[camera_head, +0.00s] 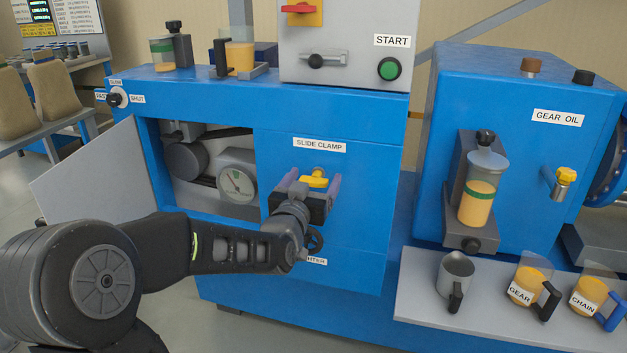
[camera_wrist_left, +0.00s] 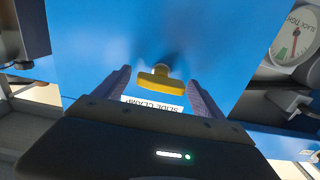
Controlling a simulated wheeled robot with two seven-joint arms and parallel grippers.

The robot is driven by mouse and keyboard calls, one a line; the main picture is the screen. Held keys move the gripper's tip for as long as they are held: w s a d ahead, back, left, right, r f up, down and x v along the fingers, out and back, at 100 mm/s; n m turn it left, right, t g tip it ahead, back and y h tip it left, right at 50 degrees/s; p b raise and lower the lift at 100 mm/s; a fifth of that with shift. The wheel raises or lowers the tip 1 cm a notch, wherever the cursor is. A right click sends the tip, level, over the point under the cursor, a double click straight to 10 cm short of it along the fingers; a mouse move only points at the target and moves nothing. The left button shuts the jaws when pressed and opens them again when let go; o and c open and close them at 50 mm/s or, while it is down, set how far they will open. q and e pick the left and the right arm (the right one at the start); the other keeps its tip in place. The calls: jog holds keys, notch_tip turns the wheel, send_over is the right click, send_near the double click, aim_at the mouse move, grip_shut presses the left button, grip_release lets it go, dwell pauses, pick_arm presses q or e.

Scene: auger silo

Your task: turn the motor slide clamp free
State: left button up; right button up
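The slide clamp is a yellow T-shaped handle (camera_head: 314,181) on the blue motor housing, just below the white SLIDE CLAMP label (camera_head: 319,145). My left gripper (camera_head: 306,186) is in front of the handle, with its fingers apart. In the left wrist view the yellow handle (camera_wrist_left: 160,80) lies between the two open fingers (camera_wrist_left: 160,92), with a gap on each side. The fingers do not touch it there. The label (camera_wrist_left: 152,104) shows upside down in that view. My right gripper is in neither view.
A dark knob (camera_head: 314,241) sits below the clamp, its label partly hidden by my arm. An open bay to the left holds a belt and a gauge (camera_head: 236,185). A hinged grey door (camera_head: 90,175) stands open. The gear oil box (camera_head: 520,150) and a shelf (camera_head: 400,308) with cups are to the right.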

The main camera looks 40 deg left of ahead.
pick_arm(q)
jog(key=c, duration=1.3)
jog(key=shift+c, duration=0.2)
jog(key=shift+f, duration=0.1)
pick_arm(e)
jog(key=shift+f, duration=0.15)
pick_arm(q)
jog(key=shift+f+n+b, duration=0.15)
jog(key=shift+n+b, duration=0.65)
jog(key=shift+b, duration=0.45)
jog(key=n+b, duration=0.5)
jog(key=b, duration=0.1)
jog(key=shift+a+f, duration=0.1)
jog(key=shift+f, duration=0.05)
jog(key=n+b, duration=0.4)
jog(key=b, duration=0.1)
jog(key=shift+n, duration=0.3)
jog(key=n+b, duration=0.2)
jog(key=n, duration=0.1)
jog(key=shift+a, duration=0.1)
jog(key=shift+n+b, duration=1.1)
jog(key=shift+n, duration=0.9)
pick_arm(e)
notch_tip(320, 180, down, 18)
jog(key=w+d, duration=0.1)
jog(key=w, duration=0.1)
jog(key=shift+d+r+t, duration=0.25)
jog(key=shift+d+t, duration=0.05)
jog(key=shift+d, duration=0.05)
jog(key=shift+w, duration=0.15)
